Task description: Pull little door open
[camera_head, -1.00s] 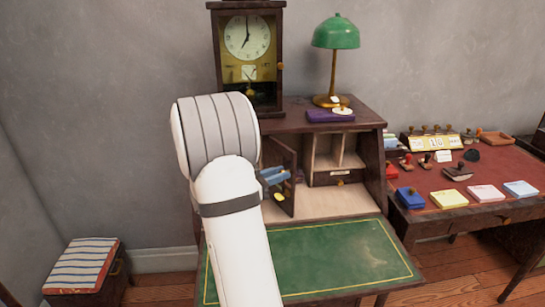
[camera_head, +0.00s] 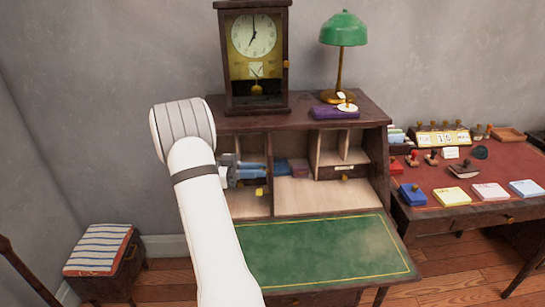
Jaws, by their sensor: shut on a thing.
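The little door (camera_head: 271,197) is at the left of the dark wooden desk's upper compartments. It stands open, with a dark upright edge showing; its left part is hidden behind my white arm. A small yellow knob (camera_head: 259,191) shows just below my gripper. My gripper (camera_head: 256,173) reaches in from the left at the door and is shut on it. Its blue-grey fingers are small in this view, so the exact place of the hold cannot be made out.
A clock (camera_head: 255,55), green lamp (camera_head: 343,30) and purple item (camera_head: 334,112) stand on top. The green writing surface (camera_head: 320,250) is clear. A red-topped table (camera_head: 475,165) stands right, a striped stool (camera_head: 100,249) left.

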